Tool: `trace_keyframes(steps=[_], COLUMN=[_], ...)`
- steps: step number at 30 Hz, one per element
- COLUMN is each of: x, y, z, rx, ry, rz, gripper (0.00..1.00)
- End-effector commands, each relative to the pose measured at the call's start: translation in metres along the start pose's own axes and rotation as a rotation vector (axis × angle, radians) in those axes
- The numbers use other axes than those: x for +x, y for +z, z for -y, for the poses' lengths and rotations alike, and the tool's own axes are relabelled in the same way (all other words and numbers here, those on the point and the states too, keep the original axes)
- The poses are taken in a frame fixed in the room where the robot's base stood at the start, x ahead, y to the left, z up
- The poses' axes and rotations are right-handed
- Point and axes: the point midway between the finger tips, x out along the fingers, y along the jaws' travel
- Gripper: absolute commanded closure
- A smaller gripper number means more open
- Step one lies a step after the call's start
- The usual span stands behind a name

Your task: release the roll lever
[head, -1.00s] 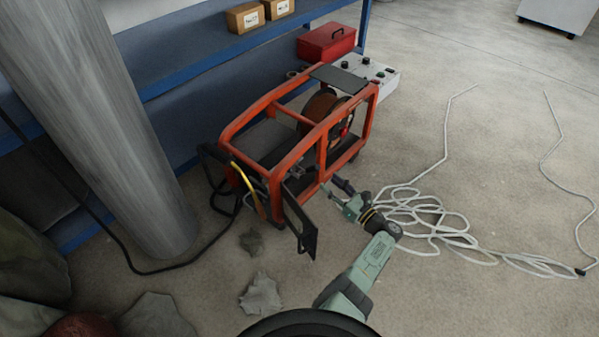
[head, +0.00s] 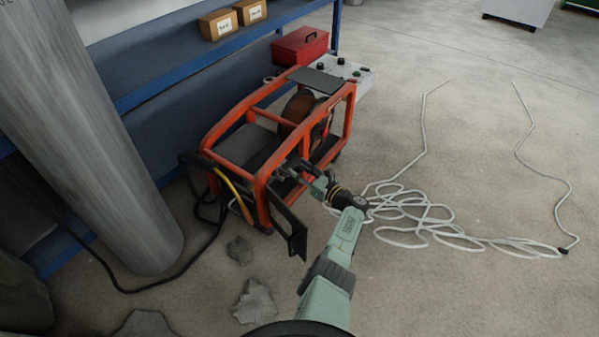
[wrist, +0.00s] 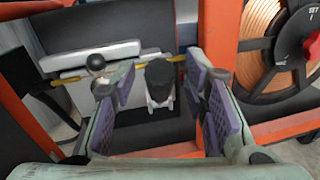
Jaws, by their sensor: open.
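The welding machine (head: 258,180), an orange tube frame on the floor, stands in the middle of the head view. My gripper (head: 290,172) reaches into its front side. In the wrist view my gripper (wrist: 163,90) is open, its purple-padded fingers either side of a black-capped lever (wrist: 160,76) with a pale base. A gap shows on each side of the cap. A dark ball knob (wrist: 95,63) stands just outside the left finger. I cannot tell for sure which is the roll lever. In the head view my gripper and the frame hide both.
Orange frame bars (wrist: 219,92) stand close around the fingers. A copper wire spool (wrist: 271,50) is at the right. A black open flap (head: 290,227) hangs at the machine's near corner. White cable (head: 425,220) lies coiled on the floor to the right.

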Motion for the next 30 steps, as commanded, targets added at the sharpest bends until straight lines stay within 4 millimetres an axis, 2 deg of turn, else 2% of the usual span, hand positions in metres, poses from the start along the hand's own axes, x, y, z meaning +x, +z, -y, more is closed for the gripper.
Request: trace_keyframes(steps=[10,27,30], x=[0.0045,0.0041,0.0041], y=[0.0003,0.0002,0.0002], z=[-0.0002,-0.0003,-0.0004], rx=[0.0,0.0,0.001], ry=[0.0,0.0,0.001], rz=[0.0,0.001,0.001], gripper=[0.59,0.97,1.0])
